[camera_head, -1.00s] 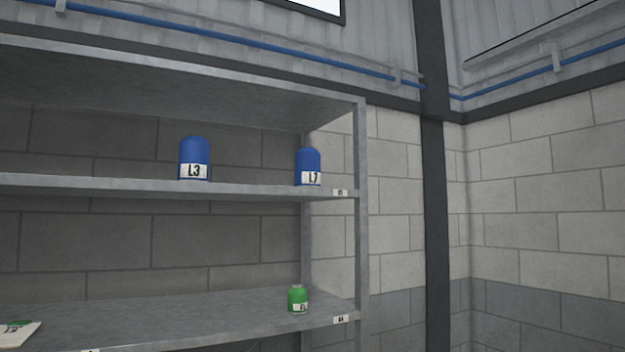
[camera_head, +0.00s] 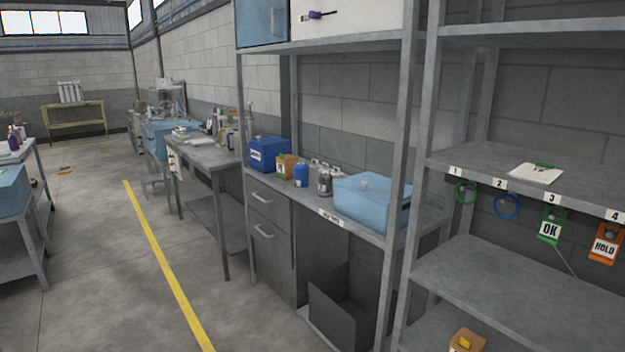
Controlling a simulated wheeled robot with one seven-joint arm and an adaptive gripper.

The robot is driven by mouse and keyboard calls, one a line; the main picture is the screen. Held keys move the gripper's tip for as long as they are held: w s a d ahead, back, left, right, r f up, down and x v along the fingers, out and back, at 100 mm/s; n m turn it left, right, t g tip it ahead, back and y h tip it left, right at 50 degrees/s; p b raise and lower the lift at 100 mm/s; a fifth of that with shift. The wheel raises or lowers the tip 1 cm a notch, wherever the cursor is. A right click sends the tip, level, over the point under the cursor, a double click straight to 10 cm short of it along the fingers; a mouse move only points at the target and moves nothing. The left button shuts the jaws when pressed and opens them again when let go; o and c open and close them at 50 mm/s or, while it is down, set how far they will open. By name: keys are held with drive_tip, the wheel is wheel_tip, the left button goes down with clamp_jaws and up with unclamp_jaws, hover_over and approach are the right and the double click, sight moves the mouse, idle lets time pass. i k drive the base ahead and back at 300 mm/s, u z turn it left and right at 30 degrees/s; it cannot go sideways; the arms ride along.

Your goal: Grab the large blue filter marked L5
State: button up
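No filter whose label reads L5 can be made out in the current view. A small blue cylinder-like item (camera_head: 301,175) stands on the workbench shelf in the middle, beside a brown box; its label is too small to read. My gripper is not in view.
A grey shelf rack (camera_head: 520,165) stands at right, with a clipboard (camera_head: 536,173) and hanging tags. A light blue box (camera_head: 372,202) and a dark blue box (camera_head: 267,154) sit on the workbench. An open dark bin (camera_head: 340,308) is below.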

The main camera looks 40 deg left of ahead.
sight(301, 169)
drive_tip(key=u, duration=2.4)
drive_tip(key=i, duration=3.55)
drive_tip(key=z, duration=2.5)
